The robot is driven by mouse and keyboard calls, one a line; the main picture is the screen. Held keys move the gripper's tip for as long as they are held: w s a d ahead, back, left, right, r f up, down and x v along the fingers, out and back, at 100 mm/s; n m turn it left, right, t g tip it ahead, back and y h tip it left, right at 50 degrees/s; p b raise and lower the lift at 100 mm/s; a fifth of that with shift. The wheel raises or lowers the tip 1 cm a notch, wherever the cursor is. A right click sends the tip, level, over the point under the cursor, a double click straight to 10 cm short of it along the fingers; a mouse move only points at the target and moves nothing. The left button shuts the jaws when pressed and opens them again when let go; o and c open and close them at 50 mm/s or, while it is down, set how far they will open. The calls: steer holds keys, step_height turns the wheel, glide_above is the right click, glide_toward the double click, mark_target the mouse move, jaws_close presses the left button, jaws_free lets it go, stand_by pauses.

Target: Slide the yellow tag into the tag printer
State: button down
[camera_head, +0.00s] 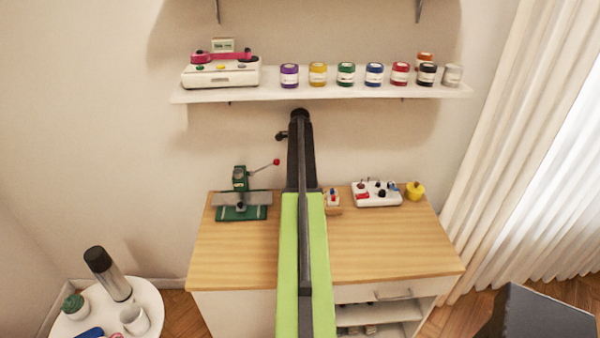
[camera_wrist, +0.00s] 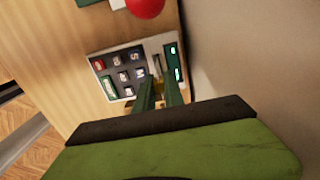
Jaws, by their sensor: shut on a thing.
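In the wrist view my gripper (camera_wrist: 160,92) is shut, its two green fingers pointing at a grey keypad device that looks like the tag printer (camera_wrist: 129,78). A small bit of yellow, which looks like the yellow tag (camera_wrist: 157,87), shows between the fingertips. Most of the tag is hidden by the fingers. The fingertips are at the printer's face, between its dark keys and a dark green strip with small lit marks. I cannot tell whether the tag touches the printer. In the head view my arm hides the gripper and the tag.
A green press (camera_head: 241,205) with a red-knobbed lever stands on the desk (camera_head: 232,262). The red knob (camera_wrist: 146,6) is near the printer in the wrist view. A white tray (camera_head: 366,199) and a yellow pot (camera_head: 415,191) stand right. A shelf (camera_head: 300,95) with jars hangs above.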

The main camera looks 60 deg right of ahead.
steer(key=shift+f, duration=0.2)
steer(key=shift+f+b, duration=2.25)
steer(key=shift+b, duration=0.1)
steer(key=c, duration=1.3)
jaws_free()
steer(key=shift+c, duration=0.2)
steer(key=shift+r, duration=0.15)
step_height(320, 180, up, 12)
steer(key=p, duration=1.2)
